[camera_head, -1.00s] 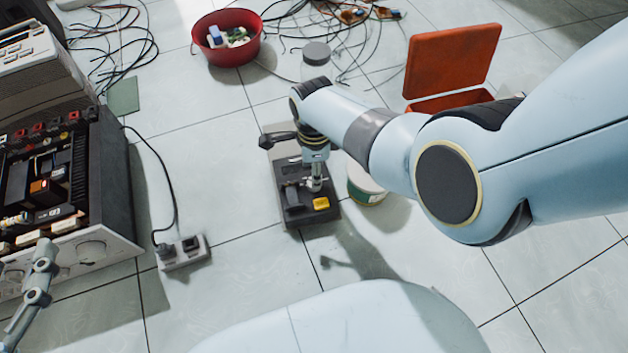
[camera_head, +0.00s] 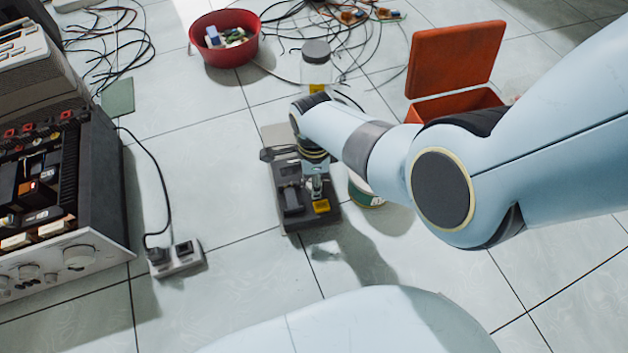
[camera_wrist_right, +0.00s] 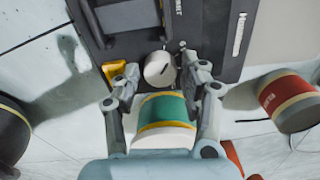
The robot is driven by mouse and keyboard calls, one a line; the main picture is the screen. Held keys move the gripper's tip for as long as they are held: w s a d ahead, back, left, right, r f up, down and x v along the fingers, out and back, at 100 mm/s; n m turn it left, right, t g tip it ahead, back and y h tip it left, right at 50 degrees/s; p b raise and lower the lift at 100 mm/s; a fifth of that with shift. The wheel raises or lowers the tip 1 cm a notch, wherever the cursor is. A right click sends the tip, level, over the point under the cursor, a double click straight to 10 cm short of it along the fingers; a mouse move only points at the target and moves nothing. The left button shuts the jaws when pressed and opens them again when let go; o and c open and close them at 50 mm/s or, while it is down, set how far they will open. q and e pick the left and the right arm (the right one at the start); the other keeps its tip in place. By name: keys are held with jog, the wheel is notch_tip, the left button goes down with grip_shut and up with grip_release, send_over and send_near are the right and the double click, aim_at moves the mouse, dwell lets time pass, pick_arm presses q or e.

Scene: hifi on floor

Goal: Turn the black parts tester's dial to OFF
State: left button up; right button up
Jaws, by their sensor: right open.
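The black parts tester (camera_head: 291,205) lies on the tiled floor below my right arm, with a yellow button (camera_head: 321,206) at its near end. In the right wrist view, its pale round dial (camera_wrist_right: 158,69) has a dark slanted pointer mark. No setting label beside the dial is readable. My right gripper (camera_head: 317,188) points down over the tester. In the wrist view the open fingers (camera_wrist_right: 160,76) stand on either side of the dial with gaps; contact cannot be told. In the head view the gripper hides the dial. My left gripper is out of view.
A green-labelled tin (camera_head: 366,192) stands close right of the tester; it also shows between the fingers (camera_wrist_right: 166,112). A clear jar (camera_head: 316,72), red bowl (camera_head: 225,55) and open orange case (camera_head: 452,62) lie farther back. A power strip (camera_head: 178,259) and hi-fi (camera_head: 105,190) are left.

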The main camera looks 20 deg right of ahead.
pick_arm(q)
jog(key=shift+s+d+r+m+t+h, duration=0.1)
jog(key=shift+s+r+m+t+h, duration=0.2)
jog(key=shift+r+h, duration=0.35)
pick_arm(e)
jog(key=shift+f, duration=0.15)
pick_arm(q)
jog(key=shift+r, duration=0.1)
pick_arm(e)
jog(key=c, duration=0.9)
jog(key=shift+n, duration=0.3)
jog(key=shift+w+n+p, duration=0.1)
jog(key=shift+n+p, duration=0.25)
jog(key=shift+n, duration=0.85)
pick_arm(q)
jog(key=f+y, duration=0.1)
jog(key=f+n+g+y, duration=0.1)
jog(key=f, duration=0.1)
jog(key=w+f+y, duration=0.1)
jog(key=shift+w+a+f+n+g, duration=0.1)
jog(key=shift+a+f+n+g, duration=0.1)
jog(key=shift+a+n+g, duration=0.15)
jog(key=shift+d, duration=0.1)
pick_arm(e)
jog(key=o, duration=0.9)
